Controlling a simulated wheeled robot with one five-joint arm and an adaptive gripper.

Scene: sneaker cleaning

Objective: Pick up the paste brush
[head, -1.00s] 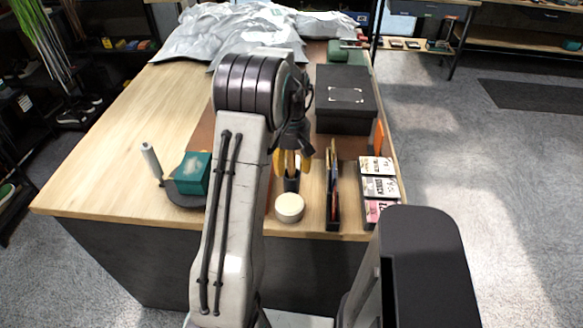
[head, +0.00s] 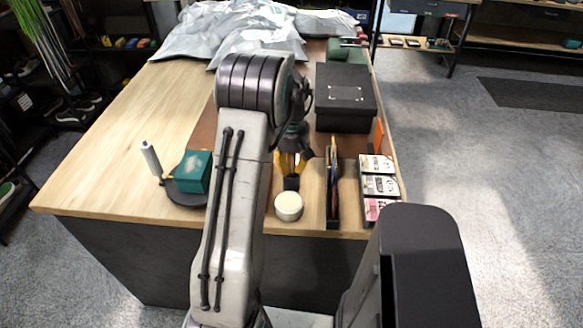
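My gripper (head: 290,172), with yellow fingers, points down over the front part of the workbench (head: 110,155). Its fingertips are right at a small dark upright holder (head: 291,184). The fingers hide the top of this holder, and the gap between them is too small to read. I cannot make out the paste brush for certain. A narrow black tray (head: 333,222) with slim upright items stands just right of my gripper. A round cream-lidded jar (head: 289,205) stands in front of the holder.
A teal box (head: 194,170) on a dark round base and a pale upright cylinder (head: 151,159) stand to the left. A black box (head: 345,95) is behind right. Small cartons (head: 379,186) line the right edge. Silvery wrapping (head: 250,30) covers the back.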

